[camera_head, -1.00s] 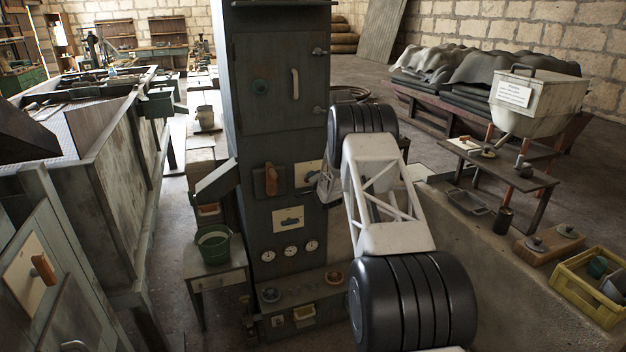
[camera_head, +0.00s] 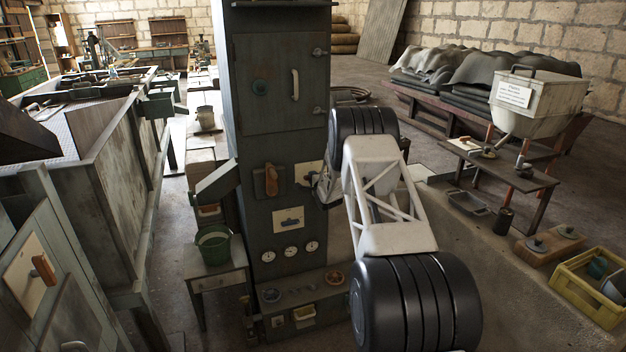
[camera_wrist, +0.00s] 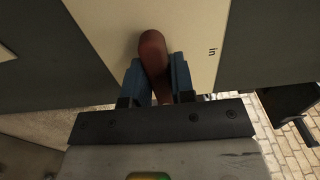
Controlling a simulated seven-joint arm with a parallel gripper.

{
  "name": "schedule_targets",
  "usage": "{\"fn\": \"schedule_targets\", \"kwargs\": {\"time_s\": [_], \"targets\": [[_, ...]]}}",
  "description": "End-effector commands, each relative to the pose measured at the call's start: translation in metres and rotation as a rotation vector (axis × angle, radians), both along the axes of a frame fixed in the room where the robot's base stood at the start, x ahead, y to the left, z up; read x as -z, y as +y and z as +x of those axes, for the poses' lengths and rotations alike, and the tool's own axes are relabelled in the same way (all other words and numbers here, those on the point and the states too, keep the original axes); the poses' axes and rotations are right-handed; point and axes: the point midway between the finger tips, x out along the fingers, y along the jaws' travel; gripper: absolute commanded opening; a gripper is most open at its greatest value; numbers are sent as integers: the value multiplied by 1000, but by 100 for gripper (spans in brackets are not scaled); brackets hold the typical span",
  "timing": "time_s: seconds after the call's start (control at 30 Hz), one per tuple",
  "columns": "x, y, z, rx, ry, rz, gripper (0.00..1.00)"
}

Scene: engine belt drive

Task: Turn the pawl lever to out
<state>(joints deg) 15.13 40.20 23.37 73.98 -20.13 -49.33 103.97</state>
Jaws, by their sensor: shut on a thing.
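The pawl lever (camera_wrist: 153,52) is a reddish-brown handle on a cream plate (camera_wrist: 105,25). In the wrist view it stands slightly tilted, its rounded end towards the top. The word "in" is printed on the plate to the lever's right; no "out" mark shows. My gripper (camera_wrist: 157,75) has its blue fingers on both sides of the lever and is shut on it. In the head view my gripper (camera_head: 325,188) is at the right edge of the dark cabinet, in front of a cream plate (camera_head: 306,172); the lever is hidden there.
The tall dark cabinet (camera_head: 285,90) carries another brown handle (camera_head: 271,180), a plate with a small lever (camera_head: 289,220) and several gauges. A green bucket (camera_head: 213,246) stands on a small table at left. A yellow crate (camera_head: 590,290) lies on the right.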

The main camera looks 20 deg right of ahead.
Motion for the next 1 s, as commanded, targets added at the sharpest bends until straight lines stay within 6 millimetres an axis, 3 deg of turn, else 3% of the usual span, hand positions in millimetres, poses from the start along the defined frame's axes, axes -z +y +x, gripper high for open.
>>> {"fn": "schedule_targets", "kwargs": {"time_s": [0.13,0.17,0.3,0.73,1.0], "targets": [[0,0,0,0,0,0,0],[0,0,0,0,0,0,26],[0,0,0,0,0,-1,47],[0,0,-3,0,0,-1,47],[-1,0,-19,0,-1,-1,47]]}}
